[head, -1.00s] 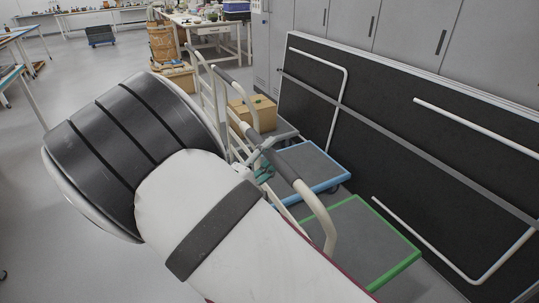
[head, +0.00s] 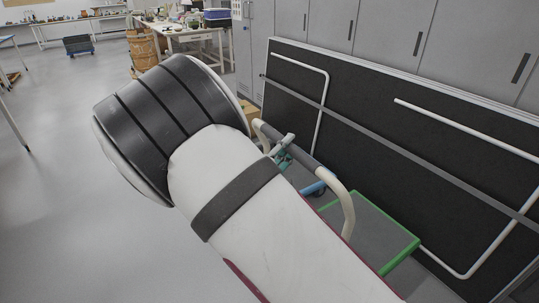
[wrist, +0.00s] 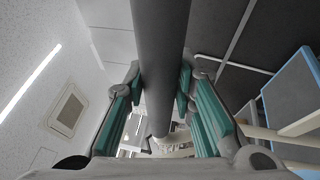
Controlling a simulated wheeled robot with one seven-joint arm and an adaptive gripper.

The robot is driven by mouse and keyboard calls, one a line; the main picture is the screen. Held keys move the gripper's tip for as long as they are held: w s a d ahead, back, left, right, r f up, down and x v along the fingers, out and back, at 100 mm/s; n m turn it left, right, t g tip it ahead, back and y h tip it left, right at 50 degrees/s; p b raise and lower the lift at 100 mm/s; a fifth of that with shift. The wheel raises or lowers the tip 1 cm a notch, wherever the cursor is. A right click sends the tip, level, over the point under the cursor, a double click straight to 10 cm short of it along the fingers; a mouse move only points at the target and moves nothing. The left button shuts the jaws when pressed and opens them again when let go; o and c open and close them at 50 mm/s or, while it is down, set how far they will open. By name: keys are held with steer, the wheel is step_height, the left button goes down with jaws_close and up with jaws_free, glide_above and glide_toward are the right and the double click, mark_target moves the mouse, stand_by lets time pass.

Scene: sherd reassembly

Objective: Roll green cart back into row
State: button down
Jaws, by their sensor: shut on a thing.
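The green cart has a grey deck with a green rim (head: 412,248) and stands beside the dark panel. Its cream push handle rises on the left side and carries a grey grip sleeve (head: 306,158). My gripper (head: 284,152) is shut on this sleeve. In the wrist view the grey bar (wrist: 160,45) runs between the teal-padded fingers of my gripper (wrist: 160,95). My arm hides part of the cart's near side and its wheels.
A blue-rimmed cart (head: 318,188) stands just behind the green one, mostly hidden. It also shows in the wrist view (wrist: 292,95). A dark panel with white rails (head: 370,130) leans along grey lockers (head: 390,40) on the right. Open floor (head: 60,200) lies left.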

steer(key=shift+w+d, duration=0.1)
steer(key=shift+d, duration=0.1)
steer(key=c, duration=1.3)
jaws_free()
steer(key=shift+w, duration=0.1)
steer(key=v, duration=1.2)
steer(key=shift+a, duration=0.1)
